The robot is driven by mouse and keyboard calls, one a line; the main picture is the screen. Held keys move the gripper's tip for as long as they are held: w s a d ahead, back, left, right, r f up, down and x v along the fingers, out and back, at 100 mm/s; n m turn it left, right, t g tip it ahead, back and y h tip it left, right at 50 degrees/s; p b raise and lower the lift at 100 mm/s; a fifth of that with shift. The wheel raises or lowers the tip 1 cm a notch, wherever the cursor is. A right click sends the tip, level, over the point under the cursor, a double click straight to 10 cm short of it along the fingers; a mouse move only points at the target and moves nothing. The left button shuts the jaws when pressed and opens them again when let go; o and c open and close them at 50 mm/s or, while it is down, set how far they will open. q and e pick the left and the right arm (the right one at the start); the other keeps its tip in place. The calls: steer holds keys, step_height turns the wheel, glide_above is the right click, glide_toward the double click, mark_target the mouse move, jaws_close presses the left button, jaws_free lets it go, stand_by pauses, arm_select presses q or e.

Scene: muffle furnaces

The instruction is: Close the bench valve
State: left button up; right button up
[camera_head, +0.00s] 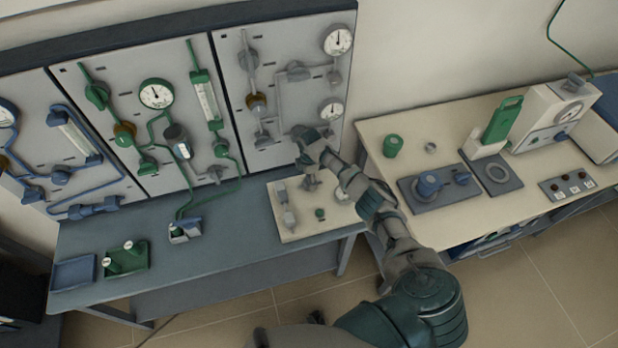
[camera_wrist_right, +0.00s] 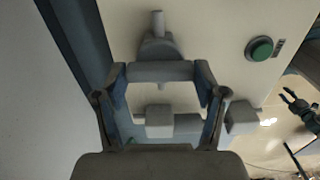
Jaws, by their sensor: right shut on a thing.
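The bench valve (camera_wrist_right: 158,47) is grey and stands on a small cream panel (camera_head: 291,227) at the right end of the blue-grey bench. My right gripper (camera_head: 311,180) reaches down to the panel from above. In the right wrist view, the fingers of my right gripper (camera_wrist_right: 161,76) are shut on the valve's grey crosswise handle (camera_wrist_right: 160,71), one at each end. In the head view, the arm and gripper hide most of the valve. A dark, claw-like shape at the right edge of the wrist view looks like my left gripper (camera_wrist_right: 290,98); it is too small to read its jaws.
A green button (camera_wrist_right: 260,49) sits on the panel beside the valve. Grey blocky fittings (camera_wrist_right: 174,124) lie close to the fingers. Upright gauge panels (camera_head: 146,110) stand behind the bench. A green tray (camera_head: 127,259) and a blue tray (camera_head: 73,273) lie at the left.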

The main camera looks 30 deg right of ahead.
steer(key=shift+d+r, duration=0.1)
stand_by(0.4)
steer(key=o, duration=1.1)
steer(key=shift+o, duration=0.2)
step_height(320, 180, up, 12)
steer(key=shift+d, duration=0.15)
steer(key=shift+w+f, duration=0.1)
steer(key=shift+f, duration=0.1)
